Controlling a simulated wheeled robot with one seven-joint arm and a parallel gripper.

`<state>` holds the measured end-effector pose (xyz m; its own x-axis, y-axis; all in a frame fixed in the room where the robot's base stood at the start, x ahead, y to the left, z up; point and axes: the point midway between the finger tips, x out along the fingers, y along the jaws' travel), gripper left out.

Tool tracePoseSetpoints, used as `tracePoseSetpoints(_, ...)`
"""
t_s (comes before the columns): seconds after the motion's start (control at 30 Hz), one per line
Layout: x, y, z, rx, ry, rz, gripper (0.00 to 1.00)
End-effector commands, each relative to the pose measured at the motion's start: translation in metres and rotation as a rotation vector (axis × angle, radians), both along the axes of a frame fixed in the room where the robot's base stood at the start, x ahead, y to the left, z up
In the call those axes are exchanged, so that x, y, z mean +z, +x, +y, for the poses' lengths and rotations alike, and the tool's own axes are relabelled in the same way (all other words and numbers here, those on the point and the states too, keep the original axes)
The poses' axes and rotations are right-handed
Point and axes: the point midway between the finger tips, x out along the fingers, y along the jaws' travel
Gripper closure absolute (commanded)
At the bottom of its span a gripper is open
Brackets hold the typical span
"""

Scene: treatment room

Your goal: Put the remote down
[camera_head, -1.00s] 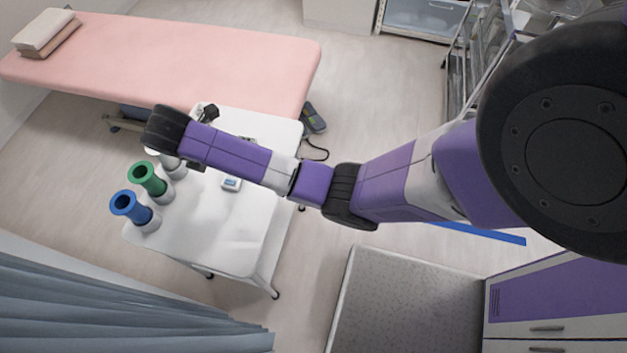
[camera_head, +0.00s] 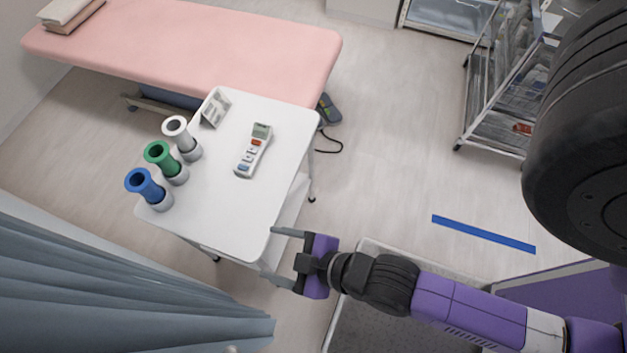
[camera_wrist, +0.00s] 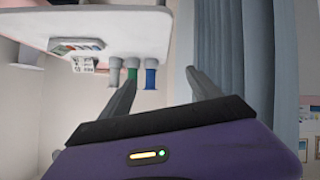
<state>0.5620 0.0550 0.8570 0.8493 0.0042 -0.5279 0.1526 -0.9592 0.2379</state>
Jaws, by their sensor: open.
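The remote (camera_head: 253,150), light grey with a small screen and coloured buttons, lies flat on the white trolley table (camera_head: 232,215), right of its middle. It also shows on the table in the wrist view (camera_wrist: 76,46). My gripper (camera_head: 283,257) is open and empty beside the table's near right corner, apart from the remote. In the wrist view its two fingers (camera_wrist: 164,92) are spread with nothing between them.
Blue (camera_head: 146,187), green (camera_head: 163,160) and white (camera_head: 182,137) cylinders stand along the table's left edge. A small white holder (camera_head: 215,107) stands at the back. A pink treatment bed (camera_head: 190,45) is behind, and a grey-blue curtain (camera_head: 110,285) hangs near the front left.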

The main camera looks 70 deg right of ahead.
Motion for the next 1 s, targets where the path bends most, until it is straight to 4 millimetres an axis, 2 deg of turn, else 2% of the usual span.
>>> tracePoseSetpoints(0.03, 0.015, -0.022, -0.007, -0.028, 0.035, -0.028, 0.28)
tracePoseSetpoints(0.2, 0.074, -0.066, -0.034, -0.101, 0.15, -0.156, 0.28)
tracePoseSetpoints(0.3, 0.105, -0.082, -0.045, -0.115, 0.201, -0.215, 0.28)
tracePoseSetpoints(0.4, 0.127, -0.09, -0.051, -0.118, 0.237, -0.256, 0.28)
tracePoseSetpoints(0.57, 0.141, -0.095, -0.055, -0.119, 0.262, -0.283, 0.28)
tracePoseSetpoints(1.0, 0.141, -0.095, -0.055, -0.119, 0.262, -0.283, 0.28)
